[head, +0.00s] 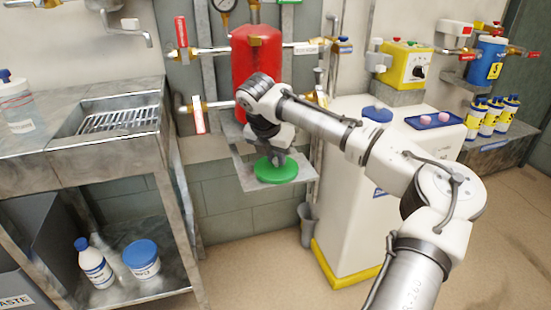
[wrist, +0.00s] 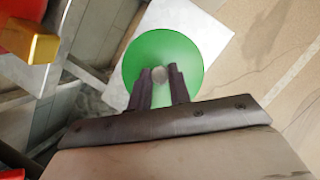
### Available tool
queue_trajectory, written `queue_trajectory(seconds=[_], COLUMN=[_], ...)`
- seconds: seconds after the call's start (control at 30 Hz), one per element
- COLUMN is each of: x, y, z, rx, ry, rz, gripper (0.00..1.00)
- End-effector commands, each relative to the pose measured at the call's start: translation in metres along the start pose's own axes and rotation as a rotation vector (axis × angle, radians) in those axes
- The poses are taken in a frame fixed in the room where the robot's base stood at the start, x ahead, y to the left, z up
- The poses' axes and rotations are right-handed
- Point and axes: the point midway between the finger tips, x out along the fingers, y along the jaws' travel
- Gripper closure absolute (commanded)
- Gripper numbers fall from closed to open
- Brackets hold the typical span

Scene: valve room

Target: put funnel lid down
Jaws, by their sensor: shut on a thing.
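The green round funnel lid (head: 276,170) is below my gripper (head: 277,155), over a small grey metal shelf (head: 247,176) under the red tank. In the wrist view the green lid (wrist: 190,62) fills the middle, with a small grey knob (wrist: 158,74) between my gripper's fingers (wrist: 159,75). My gripper is shut on that knob. The lid looks level and lies over the pale shelf plate (wrist: 222,28). I cannot tell whether its underside touches the plate.
The red tank (head: 257,65) stands just behind the shelf, with red-handled valves (head: 182,35) at its left. A white cabinet (head: 350,185) is close on the right. A metal sink bench (head: 85,130) stands left. Bare floor (head: 260,265) lies in front.

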Motion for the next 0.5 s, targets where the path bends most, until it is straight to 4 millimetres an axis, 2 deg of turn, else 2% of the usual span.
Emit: queue_trajectory(seconds=[0.33,0.37,0.5], x=[0.0021,0.0028,0.0028], y=[0.0,0.0,0.0], z=[-0.0007,-0.0009,-0.0008], rx=[0.0,0.0,0.001], ry=[-0.001,-0.001,-0.002], rz=[0.001,0.0,0.0], gripper=[1.0,0.79,0.61])
